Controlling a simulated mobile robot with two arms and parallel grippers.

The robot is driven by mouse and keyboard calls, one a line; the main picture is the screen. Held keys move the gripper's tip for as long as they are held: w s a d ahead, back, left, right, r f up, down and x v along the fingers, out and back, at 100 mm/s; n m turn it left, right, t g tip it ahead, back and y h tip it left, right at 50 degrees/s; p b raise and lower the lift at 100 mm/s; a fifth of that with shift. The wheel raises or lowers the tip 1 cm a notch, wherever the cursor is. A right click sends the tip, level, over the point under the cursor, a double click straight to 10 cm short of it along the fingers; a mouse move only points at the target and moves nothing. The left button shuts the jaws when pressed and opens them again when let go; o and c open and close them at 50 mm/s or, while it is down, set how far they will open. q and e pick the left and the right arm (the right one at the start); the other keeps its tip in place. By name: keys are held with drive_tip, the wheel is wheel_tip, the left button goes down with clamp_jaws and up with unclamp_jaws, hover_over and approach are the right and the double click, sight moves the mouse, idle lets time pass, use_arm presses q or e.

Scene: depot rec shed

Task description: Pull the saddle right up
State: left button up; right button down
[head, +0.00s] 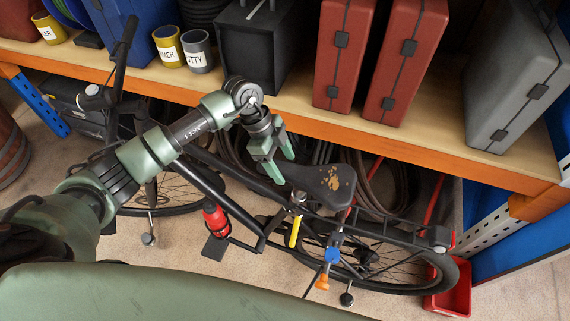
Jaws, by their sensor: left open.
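A black bicycle saddle (325,181) with worn brown patches sits on top of the bicycle's seat post in the head view. A clamp with a yellow lever (295,231) shows just below it on the frame. My left gripper (279,171) is open, with its green fingers pointing down at the saddle's left end, its nose. I cannot tell whether the fingers touch the saddle or straddle it. The black bicycle frame (205,185) runs from the handlebar at upper left to the rear wheel (447,276) at lower right. My right gripper is not in view.
A wooden shelf with an orange edge (400,152) runs behind the bicycle. It holds red cases (345,55), a grey case (515,75), a black box (250,50) and tins (198,52). A red bottle (216,220) sits on the frame. A red bin (455,297) stands by the rear wheel.

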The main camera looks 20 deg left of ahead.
use_arm(q)
drive_tip(key=shift+x, duration=0.75)
